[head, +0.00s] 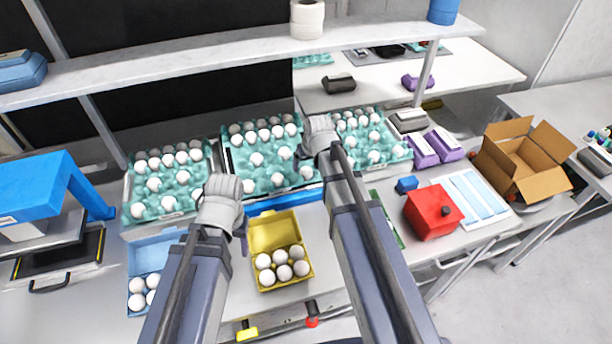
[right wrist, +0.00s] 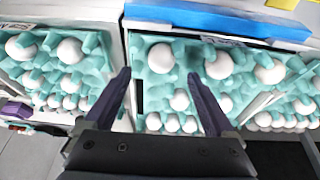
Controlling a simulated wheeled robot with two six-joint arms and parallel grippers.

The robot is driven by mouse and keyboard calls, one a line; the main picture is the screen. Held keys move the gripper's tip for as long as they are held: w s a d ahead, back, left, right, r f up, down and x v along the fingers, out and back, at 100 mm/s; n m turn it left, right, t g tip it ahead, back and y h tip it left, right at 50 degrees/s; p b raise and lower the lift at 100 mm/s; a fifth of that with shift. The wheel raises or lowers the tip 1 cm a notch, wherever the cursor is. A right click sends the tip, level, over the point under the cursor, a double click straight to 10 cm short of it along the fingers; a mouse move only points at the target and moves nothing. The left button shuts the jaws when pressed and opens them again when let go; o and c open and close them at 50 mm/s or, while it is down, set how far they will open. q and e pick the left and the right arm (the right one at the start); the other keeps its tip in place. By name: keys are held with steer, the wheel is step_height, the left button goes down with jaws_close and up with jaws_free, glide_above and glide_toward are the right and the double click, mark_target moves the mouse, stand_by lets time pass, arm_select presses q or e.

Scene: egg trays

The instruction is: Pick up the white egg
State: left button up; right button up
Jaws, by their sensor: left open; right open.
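Several white eggs sit in three teal trays, a left tray (head: 150,211), a middle tray (head: 238,172) and a right tray (head: 395,163). All look alike, so I cannot tell which one the task means. My right gripper (right wrist: 158,78) is open and empty above a teal tray. In the right wrist view, one white egg (right wrist: 160,57) shows between the fingertips and another egg (right wrist: 180,101) lies between the fingers. My right gripper's fingers are hidden by its wrist in the head view. My left gripper (head: 224,188) is open, between the left and middle trays.
A yellow carton (head: 262,231) with several eggs stands between my arms. A blue carton (head: 150,250) is partly behind my left arm. A red box (head: 428,217), purple containers (head: 424,152) and an open cardboard box (head: 518,165) lie right. A shelf (head: 200,60) spans above.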

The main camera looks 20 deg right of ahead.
mark_target(306, 170)
arm_select(q)
step_height(306, 170, down, 5)
steer(key=b, duration=0.4)
steer(key=shift+b, duration=0.3)
arm_select(e)
steer(key=x, duration=0.5)
steer(key=shift+a+f, duration=0.15)
arm_select(q)
steer(key=shift+r, duration=0.15)
arm_select(e)
steer(key=shift+c, duration=0.3)
steer(key=c, duration=0.7)
